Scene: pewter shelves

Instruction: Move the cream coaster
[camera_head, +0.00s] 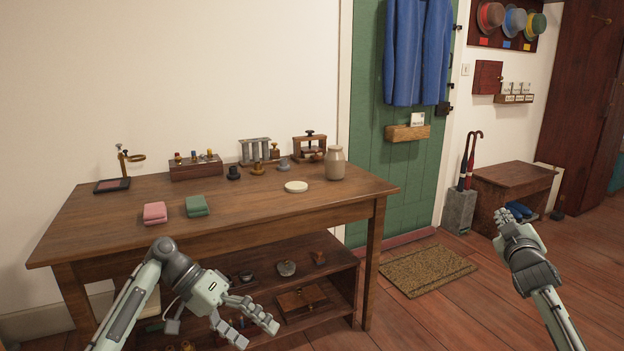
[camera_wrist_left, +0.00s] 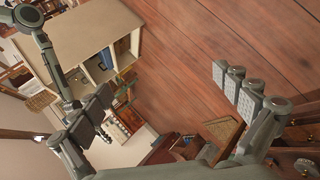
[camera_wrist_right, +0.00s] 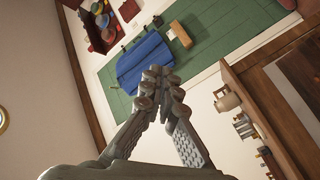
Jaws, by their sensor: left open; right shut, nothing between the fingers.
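The cream coaster (camera_head: 296,187) is a pale round disc lying flat on the wooden table (camera_head: 250,203), right of the middle and a little left of the beige jar (camera_head: 335,163). My left gripper (camera_head: 258,325) is open and empty in front of the table, below its top and well apart from the coaster. Its spread fingers also show in the left wrist view (camera_wrist_left: 165,105). My right gripper (camera_head: 503,217) is raised to the right of the table, far from the coaster. In the right wrist view (camera_wrist_right: 163,75) its fingertips meet with nothing between them. Neither wrist view clearly shows the coaster.
Stamps, a wooden block (camera_head: 196,166) and a small press (camera_head: 310,147) stand along the back. A lower shelf (camera_head: 330,272) holds several items. The table's front middle is clear.

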